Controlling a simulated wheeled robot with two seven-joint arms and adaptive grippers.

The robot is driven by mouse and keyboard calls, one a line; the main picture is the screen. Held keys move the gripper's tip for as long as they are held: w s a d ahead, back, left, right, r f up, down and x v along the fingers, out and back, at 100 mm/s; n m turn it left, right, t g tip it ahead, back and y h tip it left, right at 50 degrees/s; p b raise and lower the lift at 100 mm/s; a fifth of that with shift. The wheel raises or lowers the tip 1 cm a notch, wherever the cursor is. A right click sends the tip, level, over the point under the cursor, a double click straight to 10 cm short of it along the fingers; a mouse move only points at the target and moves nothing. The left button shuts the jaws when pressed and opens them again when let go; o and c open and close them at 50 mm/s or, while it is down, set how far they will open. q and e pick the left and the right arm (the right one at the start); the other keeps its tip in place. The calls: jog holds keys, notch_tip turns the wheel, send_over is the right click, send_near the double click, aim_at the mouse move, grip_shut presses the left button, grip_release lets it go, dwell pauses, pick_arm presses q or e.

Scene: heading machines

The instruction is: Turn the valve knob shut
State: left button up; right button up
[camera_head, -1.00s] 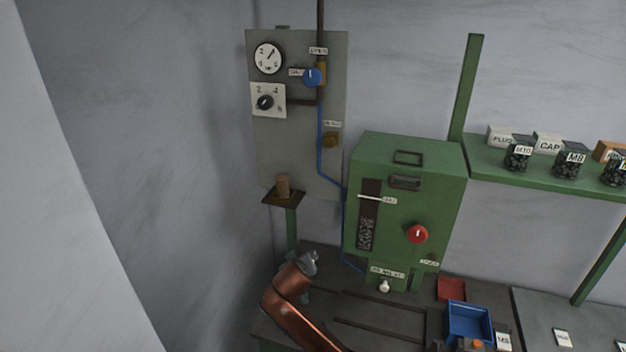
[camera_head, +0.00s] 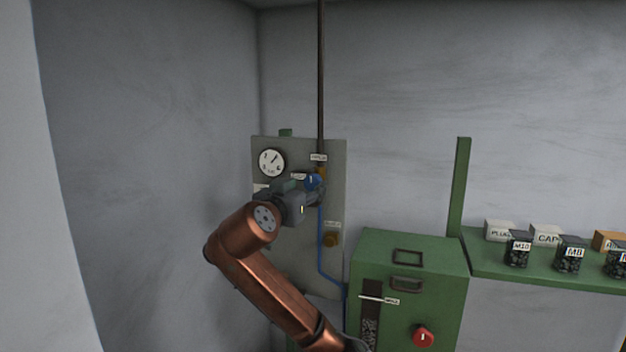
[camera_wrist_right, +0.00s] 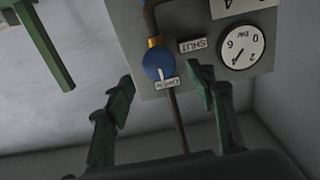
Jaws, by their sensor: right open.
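The blue valve knob (camera_head: 313,181) is on the grey wall panel (camera_head: 300,148), on a brass fitting of the dark pipe. It also shows in the right wrist view (camera_wrist_right: 157,66), which is upside down. Its white mark points to the OPEN label (camera_wrist_right: 168,84); the SHUT label (camera_wrist_right: 192,46) is to one side. My right gripper (camera_head: 306,191) is in front of the panel, close to the knob and partly covering it in the head view. In the wrist view its fingers (camera_wrist_right: 160,92) are open and apart, with the knob between and beyond the tips. My left gripper is not in view.
A round pressure gauge (camera_head: 271,162) sits left of the knob. An amber fitting (camera_head: 331,239) is lower on the panel. A green machine (camera_head: 415,262) with a red knob (camera_head: 423,337) stands below right. A green shelf (camera_head: 545,272) holds labelled bins at the right.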

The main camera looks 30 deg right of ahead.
aim_at(312, 181)
jog(key=p+x, duration=0.2)
jog(key=x, duration=0.3)
jog(key=shift+d+r, duration=0.1)
jog(key=shift+d, duration=0.1)
jog(key=shift+w+d+p, duration=0.2)
jog(key=shift+w+p, duration=0.1)
jog(key=shift+w, duration=0.05)
jog(key=shift+c, duration=0.2)
jog(key=c, duration=1.1)
